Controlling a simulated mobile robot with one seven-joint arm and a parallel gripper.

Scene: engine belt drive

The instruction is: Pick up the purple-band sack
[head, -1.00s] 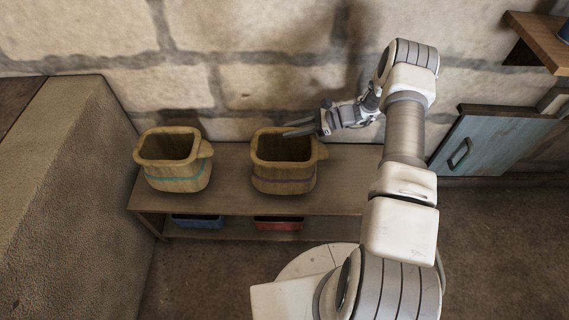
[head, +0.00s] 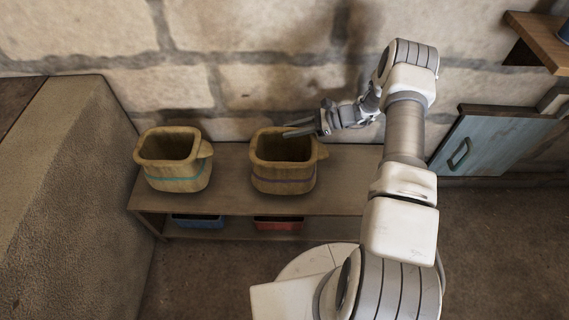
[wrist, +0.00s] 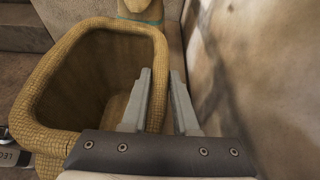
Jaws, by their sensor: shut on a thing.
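The purple-band sack (head: 284,184) is a tan woven open-topped sack with a dull purple band and a side tab. It stands upright on the wooden bench, right of the teal-band one. My gripper (head: 300,131) reaches in from the right at its back rim. In the wrist view the sack (wrist: 52,80) fills the left side, and my gripper (wrist: 162,78) has one finger inside its mouth and one outside. The gripper is shut on the rim wall between them. The sack's far outer side is hidden.
A teal-band sack (head: 176,183) stands to the left on the bench (head: 345,190), with a gap between. Blue (head: 198,221) and red (head: 279,224) bins sit on the lower shelf. The stone wall (head: 250,85) is close behind. The bench's right part is clear.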

